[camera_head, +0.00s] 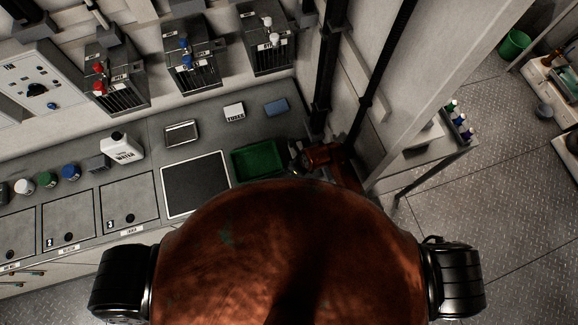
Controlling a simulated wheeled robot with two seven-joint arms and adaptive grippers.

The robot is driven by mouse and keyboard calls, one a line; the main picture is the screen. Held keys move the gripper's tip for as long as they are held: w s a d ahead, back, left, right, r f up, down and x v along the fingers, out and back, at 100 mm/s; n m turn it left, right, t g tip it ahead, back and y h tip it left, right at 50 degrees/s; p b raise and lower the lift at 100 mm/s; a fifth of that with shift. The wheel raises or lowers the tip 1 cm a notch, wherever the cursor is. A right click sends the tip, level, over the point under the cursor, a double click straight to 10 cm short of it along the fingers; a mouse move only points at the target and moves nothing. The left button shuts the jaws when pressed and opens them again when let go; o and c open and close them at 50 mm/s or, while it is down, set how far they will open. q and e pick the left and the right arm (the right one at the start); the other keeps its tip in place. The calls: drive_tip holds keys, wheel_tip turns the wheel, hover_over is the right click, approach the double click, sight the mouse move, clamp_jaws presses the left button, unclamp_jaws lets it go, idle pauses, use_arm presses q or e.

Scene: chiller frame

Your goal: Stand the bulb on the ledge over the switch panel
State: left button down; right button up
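A white panel (38,88) with a black rotary knob and a small blue button is on the wall at the far left; it looks like the switch panel. A narrow grey ledge (28,32) seems to run above it, partly cut by the picture's edge. I cannot make out a bulb anywhere. The large rust-brown dome and black joints at the bottom look like my own body and hide what lies below.
A grey bench (215,135) runs along the wall. It holds a white water jug (121,147), several jars, a metal tray (181,133), a black mat (196,184) and a green bin (258,159). Black pipes (330,65) stand at its right end. Open floor (475,200) lies at right.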

wheel_tip(320, 180, down, 3)
drive_tip(key=shift+s+f, duration=0.1)
use_arm(q)
drive_tip(key=shift+w, duration=0.4)
use_arm(e)
drive_tip(key=shift+f, duration=0.35)
use_arm(q)
drive_tip(key=shift+f, duration=0.15)
use_arm(e)
drive_tip(key=shift+f, duration=0.1)
drive_tip(key=o, duration=0.7)
use_arm(q)
drive_tip(key=shift+s, duration=0.1)
